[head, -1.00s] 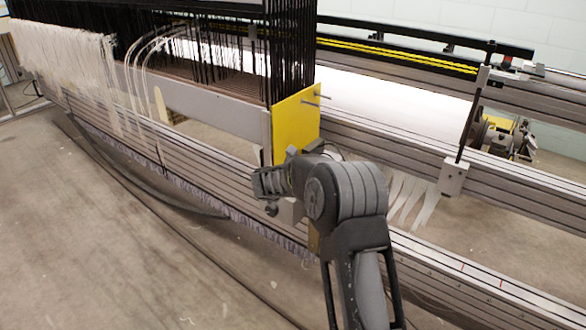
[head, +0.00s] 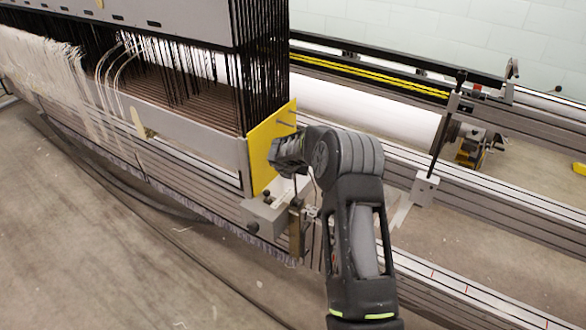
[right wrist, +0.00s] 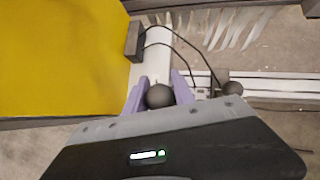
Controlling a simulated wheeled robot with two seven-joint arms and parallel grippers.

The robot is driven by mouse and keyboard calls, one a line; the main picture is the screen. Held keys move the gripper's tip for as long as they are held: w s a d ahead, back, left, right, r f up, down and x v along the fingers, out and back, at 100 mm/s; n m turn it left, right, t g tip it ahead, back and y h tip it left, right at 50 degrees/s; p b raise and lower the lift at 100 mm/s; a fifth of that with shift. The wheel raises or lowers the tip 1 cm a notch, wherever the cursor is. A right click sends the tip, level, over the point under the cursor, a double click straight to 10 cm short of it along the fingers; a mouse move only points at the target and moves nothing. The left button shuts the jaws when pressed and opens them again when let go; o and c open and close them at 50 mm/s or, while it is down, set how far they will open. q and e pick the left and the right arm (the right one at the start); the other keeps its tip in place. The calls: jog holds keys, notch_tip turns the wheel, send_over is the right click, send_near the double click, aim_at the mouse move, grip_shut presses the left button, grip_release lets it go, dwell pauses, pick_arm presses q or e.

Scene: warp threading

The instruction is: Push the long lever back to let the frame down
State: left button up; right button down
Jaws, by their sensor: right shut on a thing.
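The frame of black heddles (head: 258,60) stands upright over the loom, with a yellow end plate (head: 262,165) on its near end. The plate also fills the upper left of the right wrist view (right wrist: 60,55). My right gripper (head: 285,157) is beside this plate. In the right wrist view, its purple fingers (right wrist: 160,88) are closed around a dark round knob (right wrist: 160,97), which I take to be the long lever's end. The lever's shaft is mostly hidden. My left gripper is not in view.
A grey box (head: 265,218) sits below the yellow plate. A second dark knob (right wrist: 232,88) is right of my fingers. White warp threads (head: 35,60) hang at the left. A white roller (head: 365,108) lies behind, and long grooved rails (head: 480,205) run to the right.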

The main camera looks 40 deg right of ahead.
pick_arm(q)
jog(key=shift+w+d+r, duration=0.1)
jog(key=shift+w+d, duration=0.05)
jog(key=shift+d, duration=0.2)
pick_arm(e)
jog(key=shift+w+d+f, duration=0.1)
jog(key=shift+d+f, duration=0.15)
jog(key=shift+d, duration=0.2)
jog(key=shift+f, duration=0.1)
jog(key=c, duration=1.4)
grip_release()
jog(key=o, duration=0.3)
jog(key=shift+o, duration=0.2)
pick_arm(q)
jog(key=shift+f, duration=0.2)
pick_arm(e)
jog(key=v, duration=0.8)
jog(key=shift+w+d, duration=0.1)
jog(key=shift+d, duration=0.05)
